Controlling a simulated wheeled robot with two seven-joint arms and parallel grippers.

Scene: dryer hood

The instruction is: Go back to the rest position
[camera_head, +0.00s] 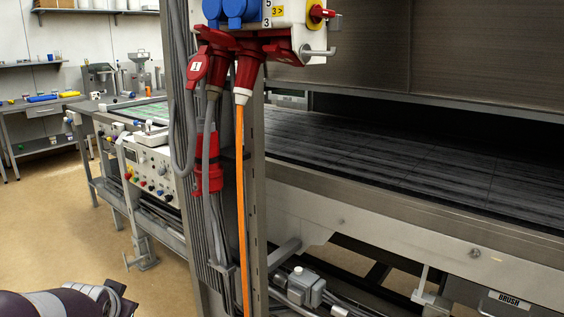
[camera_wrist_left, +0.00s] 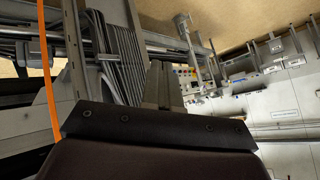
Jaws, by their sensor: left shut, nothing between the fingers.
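My left gripper (camera_wrist_left: 163,72) shows in the left wrist view, with its two grey fingers together and nothing between them. It points at open air in front of the steel post and cables. In the head view, part of my left arm, dark with grey bands, shows at the lower left corner; I cannot make out its fingertips there. My right gripper is in neither view. The dryer hood (camera_head: 490,55) stands over a dark conveyor belt (camera_head: 400,160) on the right of the head view.
Red plugs (camera_head: 215,65) and an orange cable (camera_head: 240,200) hang on a steel post (camera_head: 258,215) in the middle. A control box (camera_head: 150,168) with buttons stands left of it. A workbench (camera_head: 45,105) is at the back left. The tan floor (camera_head: 50,215) at left is clear.

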